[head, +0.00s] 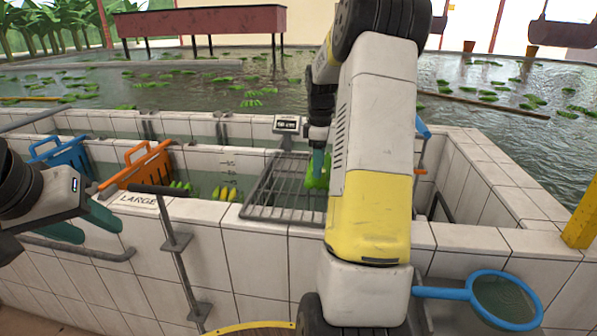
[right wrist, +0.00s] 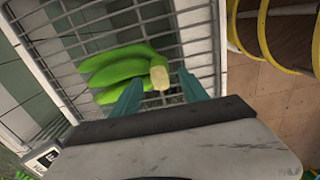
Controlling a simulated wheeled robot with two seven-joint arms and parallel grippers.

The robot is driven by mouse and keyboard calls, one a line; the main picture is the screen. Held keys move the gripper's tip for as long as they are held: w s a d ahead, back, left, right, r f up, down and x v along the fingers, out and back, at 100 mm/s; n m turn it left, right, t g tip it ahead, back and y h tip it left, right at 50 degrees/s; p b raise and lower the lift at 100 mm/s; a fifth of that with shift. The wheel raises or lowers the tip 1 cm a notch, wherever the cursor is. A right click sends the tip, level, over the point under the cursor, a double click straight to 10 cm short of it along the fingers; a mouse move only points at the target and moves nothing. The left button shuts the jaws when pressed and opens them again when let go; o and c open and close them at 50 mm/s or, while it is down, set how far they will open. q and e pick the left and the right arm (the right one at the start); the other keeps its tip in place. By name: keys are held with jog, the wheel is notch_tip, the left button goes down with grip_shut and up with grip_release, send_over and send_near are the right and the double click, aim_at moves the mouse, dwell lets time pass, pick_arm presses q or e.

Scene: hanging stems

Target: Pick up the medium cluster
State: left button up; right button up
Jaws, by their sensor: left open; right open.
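A green banana cluster (head: 317,177) lies on the wire rack (head: 262,212) over the tank; my right arm hides part of it in the head view. In the right wrist view the cluster (right wrist: 122,70) shows several fingers and a pale cut stem. My right gripper (right wrist: 158,80) is open, its teal fingers on either side of the stem end; I cannot tell whether they touch it. It also shows at the rack in the head view (head: 320,165). My left gripper (head: 88,222) is open and empty at the left, by the tank's front wall. No size mark shows on the cluster.
An orange frame (head: 135,167) and blue frame (head: 65,155) stand near the LARGE sign (head: 138,200). A blue-rimmed net (head: 503,300) is at lower right. A display (head: 287,124) stands behind the rack.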

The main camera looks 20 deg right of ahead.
jog(key=shift+f, duration=0.4)
jog(key=shift+c, duration=0.4)
grip_shut()
jog(key=shift+r, duration=0.1)
jog(key=shift+w+r, duration=0.1)
jog(key=shift+r, duration=0.05)
